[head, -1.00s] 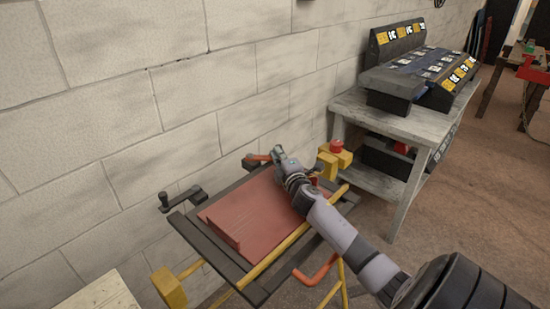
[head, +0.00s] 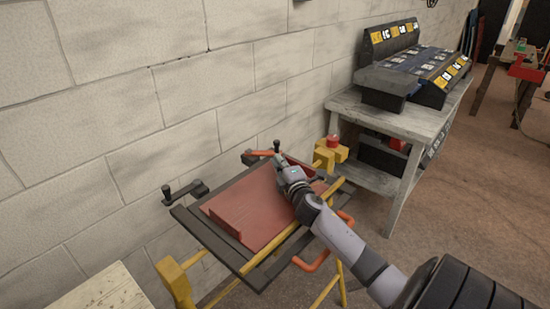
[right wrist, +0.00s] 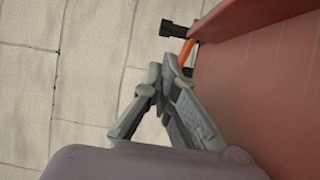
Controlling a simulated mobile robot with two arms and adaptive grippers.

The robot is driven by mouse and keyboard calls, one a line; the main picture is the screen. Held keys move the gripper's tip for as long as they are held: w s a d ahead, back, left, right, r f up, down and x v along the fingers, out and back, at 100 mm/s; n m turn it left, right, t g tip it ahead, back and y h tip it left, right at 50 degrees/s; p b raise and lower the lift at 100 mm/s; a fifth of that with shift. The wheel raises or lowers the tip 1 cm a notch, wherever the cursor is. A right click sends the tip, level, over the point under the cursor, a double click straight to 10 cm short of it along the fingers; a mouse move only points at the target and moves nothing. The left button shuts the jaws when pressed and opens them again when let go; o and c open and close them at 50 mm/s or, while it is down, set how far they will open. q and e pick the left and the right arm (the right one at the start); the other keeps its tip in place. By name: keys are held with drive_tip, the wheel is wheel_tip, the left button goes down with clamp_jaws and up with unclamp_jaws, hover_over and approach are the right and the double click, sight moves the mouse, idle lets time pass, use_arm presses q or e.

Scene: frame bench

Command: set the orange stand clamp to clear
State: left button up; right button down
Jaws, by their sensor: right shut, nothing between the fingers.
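An orange lever (head: 260,154) with a black knob (head: 276,146) sits at the far edge of the folding bench, and I take it for the orange stand clamp. In the right wrist view the lever (right wrist: 187,50) and its black end (right wrist: 172,28) show beside the red board. My right gripper (head: 281,161) is shut and empty, just in front of the lever over the board's far end. In the right wrist view its fingertips (right wrist: 168,68) are close to the lever; I cannot tell whether they touch it. My left gripper is not in view.
The red board (head: 250,205) lies on the bench's dark frame (head: 195,232). A black crank (head: 185,192) is at the left and a yellow block with a red button (head: 333,142) at the right. An orange bent bar (head: 318,262) sticks out in front. The block wall is close behind.

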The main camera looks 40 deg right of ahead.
drive_tip(key=v, duration=0.3)
drive_tip(key=shift+s+d, duration=0.1)
drive_tip(key=shift+s, duration=0.05)
drive_tip(key=v, duration=0.2)
drive_tip(key=shift+s+r, duration=0.2)
drive_tip(key=shift+s, duration=0.1)
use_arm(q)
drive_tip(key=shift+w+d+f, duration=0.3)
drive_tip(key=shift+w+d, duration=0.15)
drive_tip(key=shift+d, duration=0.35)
use_arm(e)
drive_tip(key=shift+s, duration=0.5)
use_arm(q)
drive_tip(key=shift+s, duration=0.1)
